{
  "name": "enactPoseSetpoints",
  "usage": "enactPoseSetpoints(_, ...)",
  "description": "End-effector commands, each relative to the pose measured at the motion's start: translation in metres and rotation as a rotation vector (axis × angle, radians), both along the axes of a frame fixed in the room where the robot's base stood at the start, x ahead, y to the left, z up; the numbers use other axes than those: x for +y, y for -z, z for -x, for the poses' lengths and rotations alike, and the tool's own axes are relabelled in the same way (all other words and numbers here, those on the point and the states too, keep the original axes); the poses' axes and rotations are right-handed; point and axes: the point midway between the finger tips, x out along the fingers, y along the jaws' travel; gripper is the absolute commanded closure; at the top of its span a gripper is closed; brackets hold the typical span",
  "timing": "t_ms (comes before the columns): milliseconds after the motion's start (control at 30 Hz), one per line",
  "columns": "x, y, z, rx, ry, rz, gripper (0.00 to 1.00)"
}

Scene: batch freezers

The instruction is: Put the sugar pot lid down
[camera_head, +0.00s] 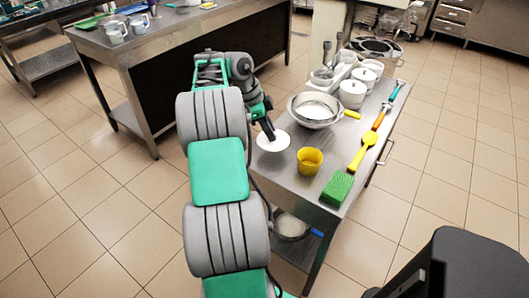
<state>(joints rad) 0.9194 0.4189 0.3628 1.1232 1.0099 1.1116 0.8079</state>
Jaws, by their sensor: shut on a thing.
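The sugar pot lid (275,143), a white round disc, is under the dark fingertips of my gripper (269,132) at the left edge of the steel table (316,178). My gripper is shut on it and points down; the fingers themselves are small and hard to make out. I cannot tell whether the lid touches the table top or is held just above it. Several white pots stand at the back of the table, such as the nearest white pot (351,95); which one is the sugar pot is not clear.
A yellow cup (309,161) stands close to the lid's right. Behind are metal bowls (315,110). A green sponge (337,189), a yellow spoon (363,150) and other utensils line the right edge. Another table (165,42) stands at the back left.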

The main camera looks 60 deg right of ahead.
Motion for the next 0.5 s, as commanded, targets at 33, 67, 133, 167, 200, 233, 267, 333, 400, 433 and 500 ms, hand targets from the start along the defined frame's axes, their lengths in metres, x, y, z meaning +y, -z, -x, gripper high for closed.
enactPoseSetpoints(33,0.004,0.008,-0.003,-0.001,-0.002,0.001,1.0)
enactPoseSetpoints(67,0.006,0.009,-0.005,-0.001,-0.002,0.002,1.0)
enactPoseSetpoints(133,0.01,0.015,-0.008,-0.001,-0.003,0.002,1.0)
enactPoseSetpoints(167,0.012,0.02,-0.01,0.0,-0.004,0.001,1.0)
enactPoseSetpoints(200,0.016,0.026,-0.013,0.001,-0.004,0.001,1.0)
enactPoseSetpoints(233,0.015,0.032,-0.011,0.001,-0.001,0.0,1.0)
enactPoseSetpoints(267,0.015,0.038,-0.011,0.001,-0.001,0.0,1.0)
enactPoseSetpoints(333,0.015,0.047,-0.011,0.0,-0.001,0.0,1.0)
enactPoseSetpoints(400,0.014,0.051,-0.012,-0.002,-0.002,0.003,1.0)
enactPoseSetpoints(433,0.014,0.051,-0.012,-0.002,-0.002,0.003,1.0)
enactPoseSetpoints(500,0.014,0.05,-0.012,-0.002,-0.002,0.003,1.0)
